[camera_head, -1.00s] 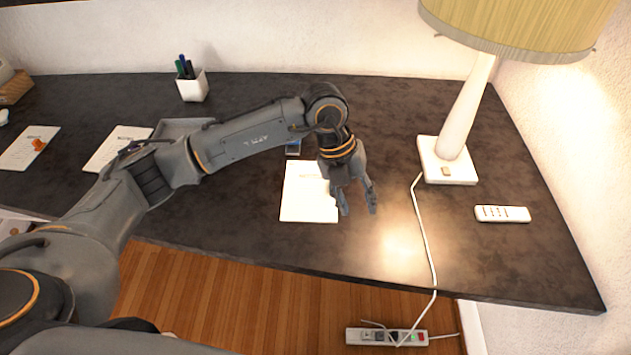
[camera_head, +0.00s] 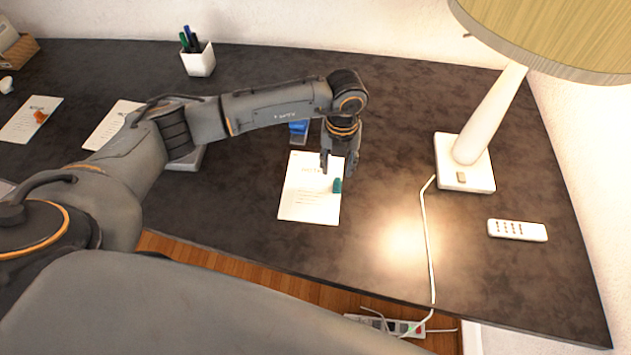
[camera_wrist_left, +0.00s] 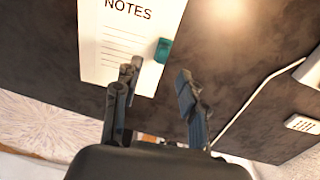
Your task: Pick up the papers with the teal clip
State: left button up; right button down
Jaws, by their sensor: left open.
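The papers with the teal clip (camera_head: 308,200) lie flat on the dark desk, in the middle of the head view. The teal clip (camera_head: 337,185) sits on their right edge. In the left wrist view the papers (camera_wrist_left: 118,58) show the heading NOTES, and the clip (camera_wrist_left: 163,50) lies just beyond the fingertips. My left gripper (camera_head: 338,170) is open and empty, pointing down over the papers' right part near the clip. In the wrist view its fingers (camera_wrist_left: 157,78) are spread to either side below the clip, apart from it. My right gripper is not in view.
A lamp (camera_head: 464,177) with a white cord and a remote (camera_head: 517,230) stand to the right. A blue object (camera_head: 299,128) is behind the papers. Other papers, one with an orange clip (camera_head: 41,116), and a pen cup (camera_head: 199,62) are left.

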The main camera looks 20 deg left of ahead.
aim_at(337, 181)
pick_arm(q)
notch_tip(337, 181, down, 2)
jog(key=shift+f+p, duration=0.1)
jog(key=shift+p, duration=0.55)
notch_tip(337, 181, down, 2)
jog(key=shift+w+d+f+p, duration=0.1)
jog(key=shift+f+p, duration=0.1)
jog(key=shift+p, duration=0.15)
jog(key=shift+f, duration=0.55)
jog(key=c, duration=0.7)
grip_shut()
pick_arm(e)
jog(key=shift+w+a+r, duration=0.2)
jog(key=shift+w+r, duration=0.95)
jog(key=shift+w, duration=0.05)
